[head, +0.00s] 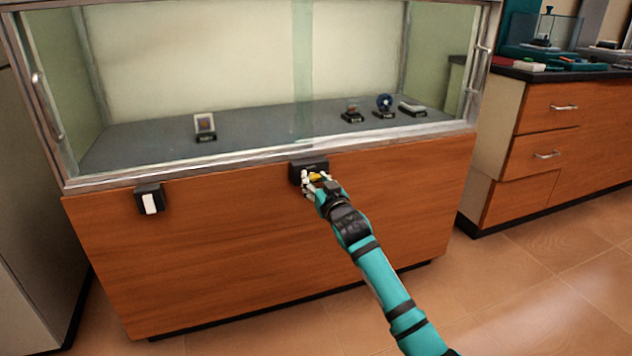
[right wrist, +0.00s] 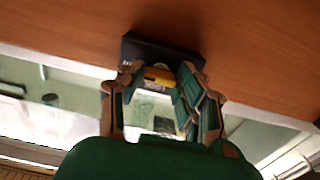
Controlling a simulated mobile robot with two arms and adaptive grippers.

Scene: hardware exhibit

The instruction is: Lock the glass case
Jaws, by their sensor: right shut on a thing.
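The glass case (head: 190,60) stands on a wooden cabinet base (head: 230,250), with metal-framed glass above. A black lock box (head: 300,165) is mounted on the wood just under the glass, near the middle; it shows in the right wrist view (right wrist: 175,52). My right gripper (head: 318,180) is at the lock box, shut on a small yellow piece (head: 317,176) on its front. The yellow piece also shows between the fingers in the right wrist view (right wrist: 158,75). Fingers partly hide the lock's front. My left gripper is out of view.
A black box with a white switch (head: 150,203) is on the cabinet's left front. Metal handles (head: 45,105) are at the case sides. Small exhibits (head: 205,125) stand inside. A drawer counter (head: 545,130) is at the right; the floor before it is clear.

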